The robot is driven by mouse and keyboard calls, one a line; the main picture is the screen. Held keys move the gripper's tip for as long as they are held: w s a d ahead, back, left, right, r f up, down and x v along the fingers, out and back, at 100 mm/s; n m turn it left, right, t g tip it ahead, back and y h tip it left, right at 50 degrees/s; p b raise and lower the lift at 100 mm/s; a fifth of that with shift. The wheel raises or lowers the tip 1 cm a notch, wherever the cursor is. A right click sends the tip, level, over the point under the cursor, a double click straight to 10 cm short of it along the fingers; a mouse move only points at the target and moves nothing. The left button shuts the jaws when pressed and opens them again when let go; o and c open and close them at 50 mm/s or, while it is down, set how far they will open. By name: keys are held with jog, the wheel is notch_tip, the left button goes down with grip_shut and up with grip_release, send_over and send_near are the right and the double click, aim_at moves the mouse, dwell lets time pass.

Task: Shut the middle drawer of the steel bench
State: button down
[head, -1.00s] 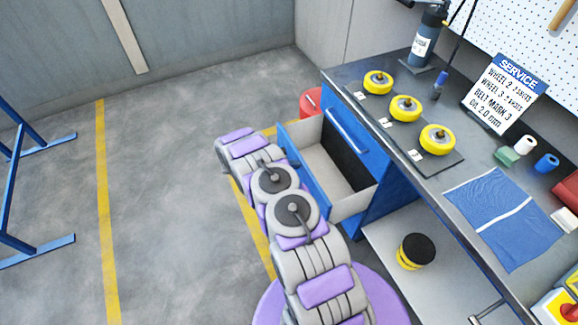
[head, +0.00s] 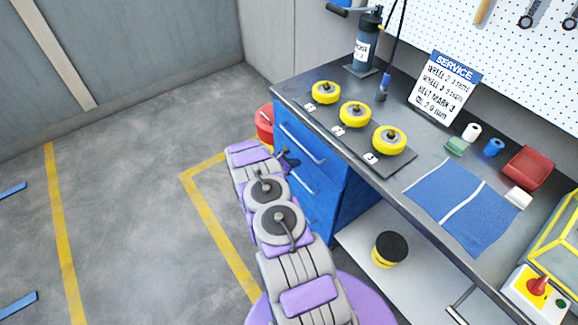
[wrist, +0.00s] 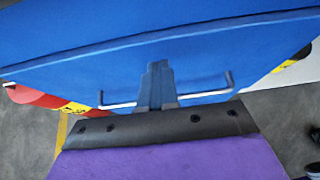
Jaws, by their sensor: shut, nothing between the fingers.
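The blue drawer unit under the steel bench (head: 345,125) shows its top drawer front with a silver handle. Below it, the middle drawer (head: 318,178) looks flush or nearly flush with the unit, and no open interior shows. My gripper (head: 290,158) is at the middle drawer's front, partly hidden by my arm. In the wrist view, my shut, empty gripper (wrist: 157,82) points at the blue front, with its silver handle (wrist: 205,93) spreading to both sides of the fingers. I cannot tell whether the fingertips touch the front.
A red round container (head: 265,125) stands on the floor beyond the unit. Yellow wheels (head: 355,114), a blue cloth (head: 460,205) and a service sign (head: 443,88) are on the benchtop. A black and yellow item (head: 390,249) sits on the lower shelf.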

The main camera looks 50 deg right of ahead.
jog(key=a+f+p+v, duration=0.1)
jog(key=f+p+v, duration=0.1)
jog(key=v, duration=1.3)
jog(key=shift+p, duration=0.35)
jog(key=shift+a, duration=0.2)
